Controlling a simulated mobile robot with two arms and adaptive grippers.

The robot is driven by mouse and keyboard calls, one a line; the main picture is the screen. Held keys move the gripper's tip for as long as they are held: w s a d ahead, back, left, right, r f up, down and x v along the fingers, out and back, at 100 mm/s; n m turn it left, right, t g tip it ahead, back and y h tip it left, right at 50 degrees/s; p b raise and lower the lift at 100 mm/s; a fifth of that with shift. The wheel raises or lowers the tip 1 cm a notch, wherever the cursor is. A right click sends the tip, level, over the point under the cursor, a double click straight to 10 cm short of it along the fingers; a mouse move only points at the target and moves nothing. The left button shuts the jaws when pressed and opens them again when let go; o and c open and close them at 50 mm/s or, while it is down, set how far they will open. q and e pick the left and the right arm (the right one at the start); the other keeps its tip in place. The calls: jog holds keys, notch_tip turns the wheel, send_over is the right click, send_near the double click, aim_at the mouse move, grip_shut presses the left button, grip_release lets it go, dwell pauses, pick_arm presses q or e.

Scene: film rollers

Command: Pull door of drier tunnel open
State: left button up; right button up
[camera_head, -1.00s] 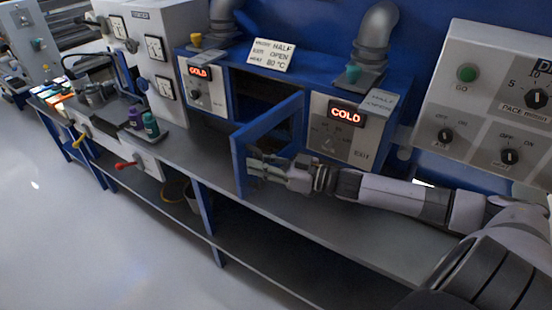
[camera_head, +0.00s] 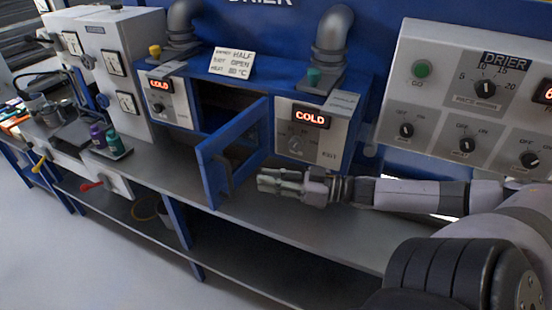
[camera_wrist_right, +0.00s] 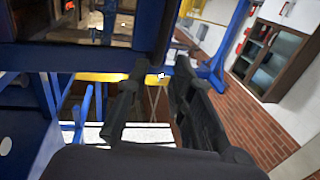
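The drier tunnel door (camera_head: 253,122), a blue frame around a dark panel, stands swung outward from the tunnel front. Its hinged side is by the right panel, and its free edge points toward the bench front. A dark handle (camera_head: 224,175) shows near the free edge. The blue drier tunnel (camera_head: 240,87) has a dark opening behind the door. My right gripper (camera_head: 262,182) is just right of the door, above the bench, and looks apart from it. In the right wrist view its two dark fingers (camera_wrist_right: 163,100) are spread with nothing between them. My left gripper is out of view.
Panels reading COLD flank the opening, left (camera_head: 165,104) and right (camera_head: 300,132). A sign (camera_head: 232,63) stands on top between two grey pipes. The drier control box (camera_head: 470,100) is at the right. Small bottles (camera_head: 112,141) stand at the left. The bench in front is clear.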

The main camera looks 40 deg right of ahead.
jog(key=shift+s+d, duration=0.35)
jog(key=shift+s, duration=0.2)
